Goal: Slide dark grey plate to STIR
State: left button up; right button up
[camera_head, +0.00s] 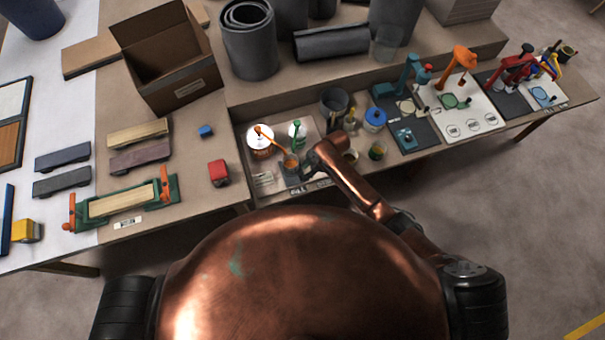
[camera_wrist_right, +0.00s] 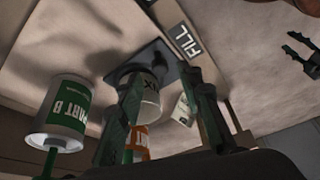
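The dark grey plate (camera_wrist_right: 152,62) carries a pale cup marked with letters ending in "IX" (camera_wrist_right: 151,102). In the head view the plate (camera_head: 293,179) shows only partly beside my right gripper (camera_head: 312,161). In the right wrist view the two fingers of my right gripper (camera_wrist_right: 162,82) stand apart, with the cup between them. I cannot tell whether they touch the plate. A label FILL (camera_wrist_right: 187,42) lies beside the plate; I cannot read STIR.
A can marked PART B (camera_wrist_right: 64,112) stands close to the right gripper. A white can with an orange top (camera_head: 259,142), a grey pot (camera_head: 334,101) and a blue-lidded jar (camera_head: 375,118) stand around it. A red block (camera_head: 219,172) lies left of the recess.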

aim_at(302, 175)
jog(key=shift+x, duration=1.6)
grip_shut()
